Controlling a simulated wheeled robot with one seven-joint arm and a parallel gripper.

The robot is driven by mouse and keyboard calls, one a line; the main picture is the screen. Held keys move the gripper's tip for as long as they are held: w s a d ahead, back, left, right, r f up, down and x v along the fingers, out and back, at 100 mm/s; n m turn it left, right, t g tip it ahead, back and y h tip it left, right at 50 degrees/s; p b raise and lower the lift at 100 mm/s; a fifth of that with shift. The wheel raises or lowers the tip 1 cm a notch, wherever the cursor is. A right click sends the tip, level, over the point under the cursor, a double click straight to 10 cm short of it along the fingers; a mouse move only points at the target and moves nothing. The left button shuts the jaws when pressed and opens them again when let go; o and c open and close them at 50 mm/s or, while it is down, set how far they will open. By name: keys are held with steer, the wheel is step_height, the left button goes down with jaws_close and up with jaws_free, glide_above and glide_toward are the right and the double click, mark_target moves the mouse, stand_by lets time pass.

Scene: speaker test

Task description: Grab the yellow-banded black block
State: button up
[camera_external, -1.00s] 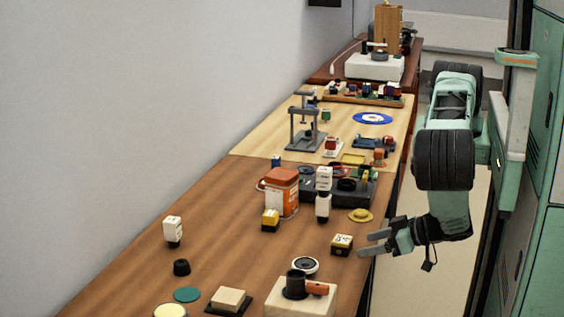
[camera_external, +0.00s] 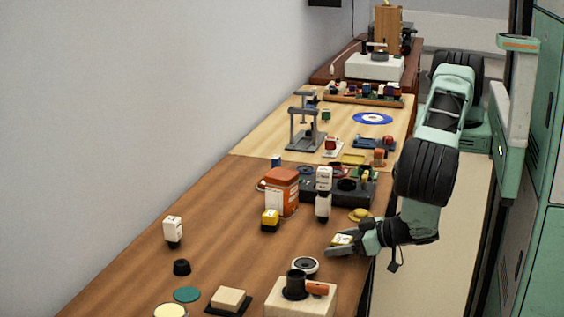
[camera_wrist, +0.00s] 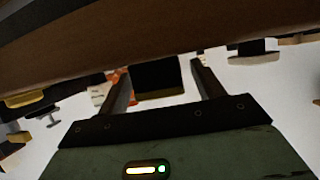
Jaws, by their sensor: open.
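The yellow-banded black block (camera_external: 342,239) stands near the right edge of the brown table, partly hidden by my gripper (camera_external: 335,246) in the external view. In the wrist view the block (camera_wrist: 157,73) shows as a dark body with a dull yellow strip along its lower edge. It sits between the two fingers of my gripper (camera_wrist: 160,72), with a gap visible on each side. My gripper is open, its fingers reaching around the block from the right. Whether either finger touches it cannot be told.
Close by are a white-and-black ring (camera_external: 305,265), a wooden block with a black cup (camera_external: 300,297), a yellow hat-shaped piece (camera_external: 361,215) and a white stacked piece (camera_external: 323,200). An orange canister (camera_external: 282,190) stands farther back. The table's left middle is mostly clear.

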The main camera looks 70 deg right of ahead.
steer(key=c, duration=1.1)
steer(key=shift+r, duration=0.1)
